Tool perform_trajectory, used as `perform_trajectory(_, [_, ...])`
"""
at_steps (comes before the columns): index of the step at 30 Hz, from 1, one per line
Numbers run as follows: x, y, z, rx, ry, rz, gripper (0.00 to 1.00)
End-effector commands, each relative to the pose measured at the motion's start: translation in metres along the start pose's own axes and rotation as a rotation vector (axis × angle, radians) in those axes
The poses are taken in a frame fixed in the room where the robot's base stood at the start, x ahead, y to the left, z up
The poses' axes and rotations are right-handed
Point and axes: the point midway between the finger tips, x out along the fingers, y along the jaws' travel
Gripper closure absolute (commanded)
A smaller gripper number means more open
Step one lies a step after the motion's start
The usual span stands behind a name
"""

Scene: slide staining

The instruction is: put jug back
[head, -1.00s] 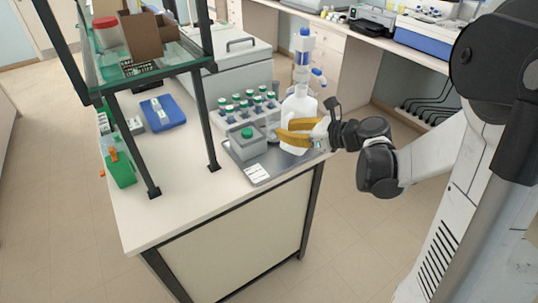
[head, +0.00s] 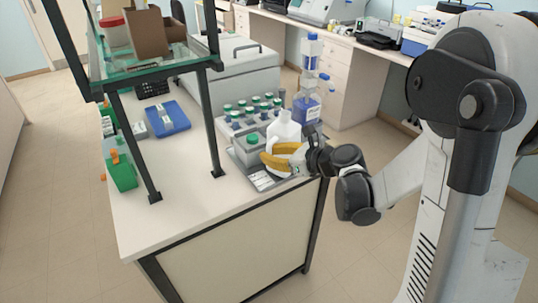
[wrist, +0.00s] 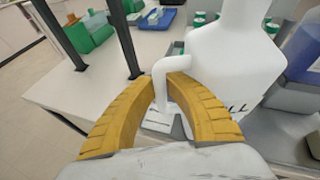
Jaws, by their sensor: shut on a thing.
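The white jug (head: 284,132) is at the right front end of the bench, over or on the grey tray (head: 240,161). In the wrist view the jug (wrist: 236,72) fills the upper right, upright or nearly so, with its handle towards me. My gripper (head: 266,158) has its yellow fingers closed around the handle. The wrist view shows the fingers (wrist: 172,92) on both sides of the handle. The jug's base is hidden in the head view, so I cannot tell whether it touches the tray.
A grey box with a green cap (head: 249,149) stands close left of the jug. Several green-capped bottles (head: 252,109) stand behind, with a bottle of blue liquid (head: 307,104) behind right. A shelf post (head: 207,120) rises on the left. The bench's front left is clear.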

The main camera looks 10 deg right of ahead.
Motion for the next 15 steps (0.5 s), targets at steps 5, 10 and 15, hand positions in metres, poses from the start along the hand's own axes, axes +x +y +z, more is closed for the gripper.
perform_trajectory(5, [0.0008,0.0001,-0.0021,0.000,0.000,0.000,0.68])
perform_trajectory(10, [0.0007,0.0001,-0.0019,0.000,0.000,0.000,0.68])
perform_trajectory(15, [-0.0005,-0.0002,0.0011,0.000,0.000,0.000,0.68])
